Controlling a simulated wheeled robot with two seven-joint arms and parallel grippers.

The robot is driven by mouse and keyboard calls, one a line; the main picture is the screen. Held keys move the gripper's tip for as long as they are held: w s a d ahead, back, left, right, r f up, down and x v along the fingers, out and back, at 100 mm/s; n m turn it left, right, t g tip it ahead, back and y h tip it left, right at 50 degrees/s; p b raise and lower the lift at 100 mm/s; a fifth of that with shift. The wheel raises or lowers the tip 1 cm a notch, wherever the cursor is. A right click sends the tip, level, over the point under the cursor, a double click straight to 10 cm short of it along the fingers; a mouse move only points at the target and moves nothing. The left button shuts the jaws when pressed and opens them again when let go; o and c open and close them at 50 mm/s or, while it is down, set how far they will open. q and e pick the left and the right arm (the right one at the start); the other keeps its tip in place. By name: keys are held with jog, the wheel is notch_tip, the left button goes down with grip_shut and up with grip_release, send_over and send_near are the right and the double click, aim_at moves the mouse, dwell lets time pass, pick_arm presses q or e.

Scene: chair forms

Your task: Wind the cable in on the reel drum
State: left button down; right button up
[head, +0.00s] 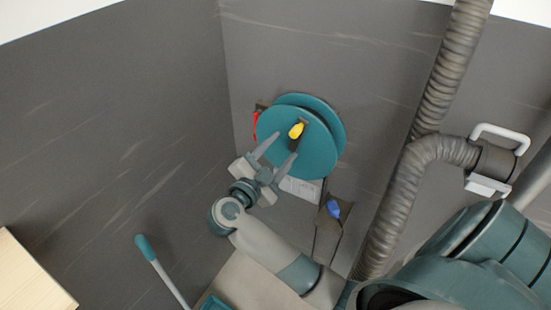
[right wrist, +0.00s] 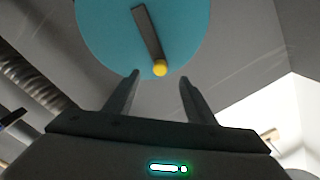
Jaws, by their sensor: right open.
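The teal reel drum (head: 290,165) is mounted at the dark wall, and its round face fills the top of the right wrist view (right wrist: 100,40). A dark crank arm (right wrist: 148,35) crosses the face and carries a yellow knob (head: 296,130), also seen in the right wrist view (right wrist: 160,68). My right gripper (head: 287,145) is open in front of the drum. In the right wrist view its fingertips (right wrist: 160,77) point at the knob, which appears between them; contact is not clear. I cannot make out the cable. My left gripper is out of view.
A red part (head: 256,124) shows at the drum's left edge. A blue piece (head: 333,209) sits on a dark box below right. A corrugated hose (head: 398,190) runs down the right side. A teal-tipped handle (head: 147,248) stands at lower left. The left wall is bare.

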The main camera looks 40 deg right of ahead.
aim_at(293, 135)
jog(key=b+x, duration=0.2)
jog(key=x, duration=0.2)
jog(key=shift+d+f, duration=0.2)
jog(key=x, duration=0.1)
jog(key=p+x, duration=0.1)
jog(key=x, duration=0.1)
jog(key=shift+w+d+r, duration=0.15)
jog(key=shift+r, duration=0.1)
jog(key=shift+w+d+f+p, duration=0.1)
jog(key=shift+w+d+p, duration=0.25)
jog(key=shift+d, duration=0.25)
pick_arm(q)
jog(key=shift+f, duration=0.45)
pick_arm(e)
jog(key=shift+s, duration=0.1)
jog(key=c, duration=1)
